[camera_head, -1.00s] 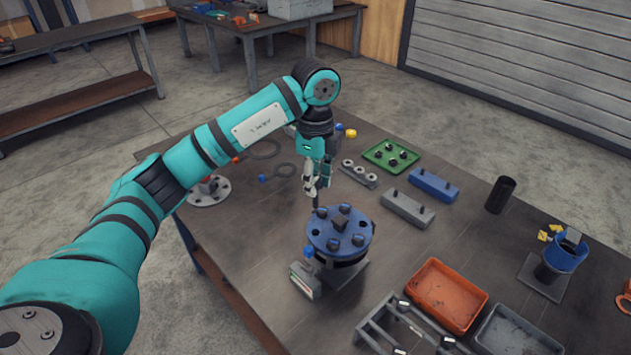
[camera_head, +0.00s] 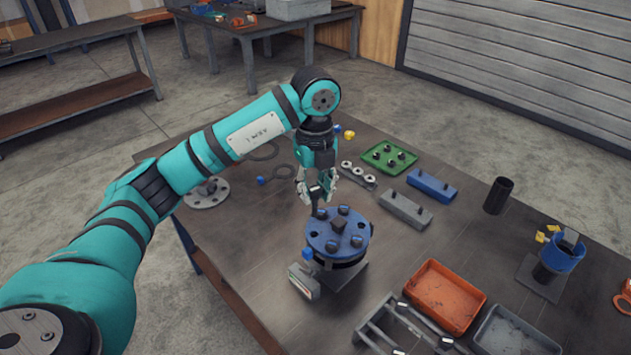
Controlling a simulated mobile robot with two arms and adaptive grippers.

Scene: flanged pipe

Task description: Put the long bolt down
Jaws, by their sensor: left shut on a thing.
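My left gripper (camera_head: 317,193) points down just behind the blue flange and is shut on a thin dark piece, the long bolt (camera_head: 317,210). Only a short dark length of the bolt shows below the fingers; the fingers hide the rest. The blue round flange (camera_head: 325,243) sits on a dark pipe body, with several dark bolt heads around its top and a dark block at its middle. I cannot tell whether the bolt's tip touches the flange edge or stands behind it. My right gripper is not in view.
A green tray (camera_head: 402,166) with dark pieces, a blue block (camera_head: 431,187) and a grey block (camera_head: 405,209) stand to the right. An orange bin (camera_head: 446,297), a grey bin (camera_head: 508,334) and a black cylinder (camera_head: 498,195) lie farther right. Bare table shows left of the flange.

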